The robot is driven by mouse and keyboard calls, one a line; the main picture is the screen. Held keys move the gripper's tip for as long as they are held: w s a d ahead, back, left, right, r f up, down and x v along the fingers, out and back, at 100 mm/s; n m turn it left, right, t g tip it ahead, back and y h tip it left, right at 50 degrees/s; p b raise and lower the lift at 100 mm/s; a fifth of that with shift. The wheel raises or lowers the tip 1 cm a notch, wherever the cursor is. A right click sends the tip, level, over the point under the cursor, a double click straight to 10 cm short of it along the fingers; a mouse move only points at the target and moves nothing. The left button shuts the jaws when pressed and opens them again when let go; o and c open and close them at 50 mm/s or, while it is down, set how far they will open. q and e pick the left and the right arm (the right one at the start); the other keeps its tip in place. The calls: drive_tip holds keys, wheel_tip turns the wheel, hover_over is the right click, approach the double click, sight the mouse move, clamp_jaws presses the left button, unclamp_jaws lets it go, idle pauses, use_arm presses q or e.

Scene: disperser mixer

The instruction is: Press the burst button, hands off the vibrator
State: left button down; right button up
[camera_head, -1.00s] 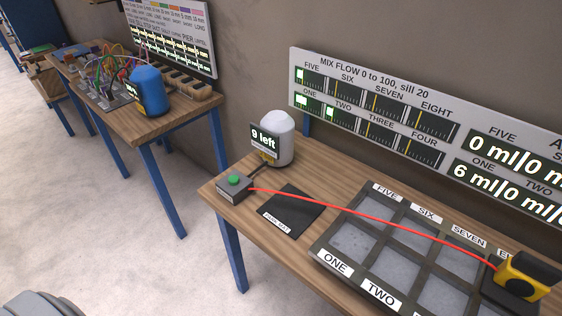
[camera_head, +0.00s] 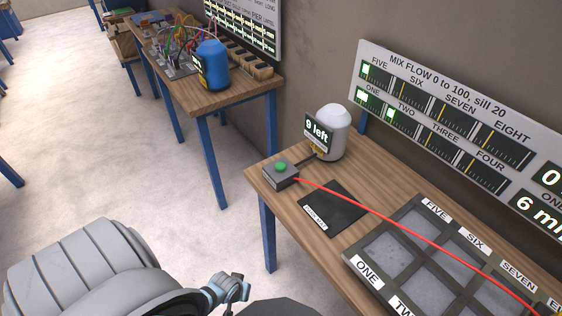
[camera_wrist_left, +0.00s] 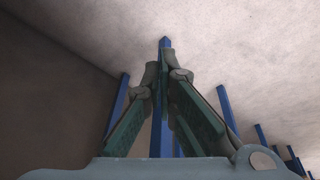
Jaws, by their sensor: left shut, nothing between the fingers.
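A green button (camera_head: 281,167) sits on a small grey box (camera_head: 282,178) at the left corner of the wooden bench in the head view. A red cable (camera_head: 390,221) runs from the box toward the yellow vibrator, of which only a sliver (camera_head: 554,307) shows at the lower right edge. My left gripper (camera_wrist_left: 165,72) is shut and empty in the left wrist view, with blue table legs beyond it. In the head view my left arm comes in at the lower left, short of the bench and apart from the button. My right gripper is not in view.
A white canister (camera_head: 330,135) with a "9 left" sign (camera_head: 318,132) stands behind the box. A dark mat (camera_head: 335,207) and a framed tray with labelled cells (camera_head: 413,254) lie to the right. A flow panel (camera_head: 450,110) stands behind. Another bench (camera_head: 235,97) stands at the back left.

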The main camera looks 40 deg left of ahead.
use_arm(q)
drive_tip(key=w+r+n+t+p, duration=0.1)
drive_tip(key=w+r+n, duration=0.1)
drive_tip(key=w+r, duration=0.4)
drive_tip(key=w+r+n+t+h+p, duration=0.1)
drive_tip(key=w+r+n, duration=0.1)
drive_tip(key=w+r, duration=0.3)
drive_tip(key=w+r+n+p, duration=0.1)
drive_tip(key=w+r, duration=0.5)
drive_tip(key=r, duration=0.6)
drive_tip(key=shift+w+d+n+t+h, duration=0.25)
drive_tip(key=shift+w+n+t+h, duration=0.15)
drive_tip(key=shift+n, duration=0.1)
drive_tip(key=w+a+r+n+t, duration=0.1)
drive_tip(key=w+a+r+n, duration=0.3)
drive_tip(key=w+r+n, duration=0.2)
drive_tip(key=w+a+r+n+t+h, duration=0.1)
drive_tip(key=w+a+r+n, duration=0.4)
drive_tip(key=r, duration=0.6)
drive_tip(key=w+n+t, duration=0.1)
drive_tip(key=w+n, duration=0.1)
drive_tip(key=w, duration=0.1)
drive_tip(key=shift+a, duration=0.3)
drive_tip(key=shift+f, duration=0.15)
